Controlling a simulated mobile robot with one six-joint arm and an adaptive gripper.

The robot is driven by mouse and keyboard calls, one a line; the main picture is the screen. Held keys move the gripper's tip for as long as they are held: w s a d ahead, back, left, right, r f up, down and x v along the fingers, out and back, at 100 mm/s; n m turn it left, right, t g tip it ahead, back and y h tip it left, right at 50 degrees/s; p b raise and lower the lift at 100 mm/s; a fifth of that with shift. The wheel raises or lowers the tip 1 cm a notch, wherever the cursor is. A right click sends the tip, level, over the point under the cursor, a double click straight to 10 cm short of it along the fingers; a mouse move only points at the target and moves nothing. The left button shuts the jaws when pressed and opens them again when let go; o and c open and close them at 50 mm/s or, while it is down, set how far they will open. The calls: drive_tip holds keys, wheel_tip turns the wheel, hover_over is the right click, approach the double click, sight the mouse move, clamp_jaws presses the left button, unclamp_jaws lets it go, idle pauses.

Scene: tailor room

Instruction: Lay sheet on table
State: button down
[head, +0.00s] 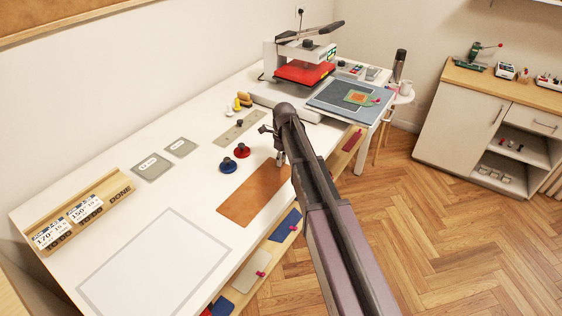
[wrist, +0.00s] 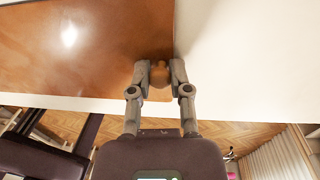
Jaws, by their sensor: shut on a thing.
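The glossy orange-brown sheet (head: 252,197) lies flat on, or very close above, the white table (head: 185,198), near its front edge. It also fills the upper left of the wrist view (wrist: 60,50). My gripper (head: 280,160) is at the sheet's far right end. In the wrist view my gripper's two fingers (wrist: 159,78) are shut on a small tan knob (wrist: 158,74) at the sheet's edge. My arm hides part of the table's front edge in the head view.
Red (head: 242,150) and blue (head: 227,166) round-handled pieces stand behind the sheet. A heat press (head: 303,62) and blue-grey mat (head: 345,103) are at the far end. A grey-outlined white rectangle (head: 155,262) lies nearer. Coloured samples (head: 284,225) line a ledge below the front edge.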

drive_tip(key=c, duration=0.6)
unclamp_jaws()
drive_tip(key=shift+o, duration=0.2)
drive_tip(key=shift+r, duration=0.1)
wheel_tip(320, 180, up, 12)
drive_tip(key=w+p, duration=0.1)
drive_tip(key=p, duration=1.1)
drive_tip(key=shift+d, duration=0.35)
drive_tip(key=shift+s, duration=0.1)
